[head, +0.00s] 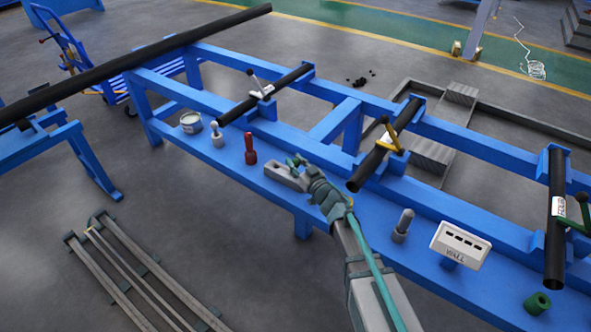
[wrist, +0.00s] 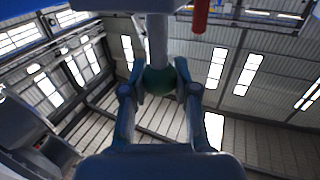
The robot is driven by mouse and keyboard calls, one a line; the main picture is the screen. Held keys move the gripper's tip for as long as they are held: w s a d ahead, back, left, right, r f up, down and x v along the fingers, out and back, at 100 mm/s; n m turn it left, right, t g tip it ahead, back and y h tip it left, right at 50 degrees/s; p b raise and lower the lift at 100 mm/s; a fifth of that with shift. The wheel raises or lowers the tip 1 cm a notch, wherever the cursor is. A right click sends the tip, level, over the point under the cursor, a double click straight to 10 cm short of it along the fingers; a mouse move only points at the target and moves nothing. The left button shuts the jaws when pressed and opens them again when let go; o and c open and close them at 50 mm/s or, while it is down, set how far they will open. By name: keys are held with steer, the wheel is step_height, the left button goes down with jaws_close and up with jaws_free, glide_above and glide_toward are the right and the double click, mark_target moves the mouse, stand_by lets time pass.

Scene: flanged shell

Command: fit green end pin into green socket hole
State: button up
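The green end pin shows in the wrist view as a pale grey rod (wrist: 157,38) with a dark green ball (wrist: 160,80) at its end. My gripper (wrist: 160,75) has its fingers closed in on both sides of the ball, with no clear gap. In the head view my gripper (head: 296,162) is over the blue bench beside a grey block (head: 285,178), and mostly hides the pin. The green socket (head: 537,303), a short cylinder with a dark hole, lies at the bench's right end.
A red pin (head: 250,150) and a grey pin (head: 216,133) stand left of my gripper; the red one also shows in the wrist view (wrist: 200,15). Black pipes with clamps cross the blue bench (head: 340,180). Another grey pin (head: 403,225) and a WALL box (head: 460,243) stand before the socket.

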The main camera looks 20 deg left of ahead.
jaws_close()
steer(key=shift+r, duration=0.8)
steer(key=s+d+r+p, duration=0.6)
steer(key=s+r+p, duration=0.5)
steer(key=s+p, duration=0.1)
steer(key=shift+d+r, duration=0.25)
steer(key=shift+r, duration=0.05)
steer(key=shift+s, duration=0.2)
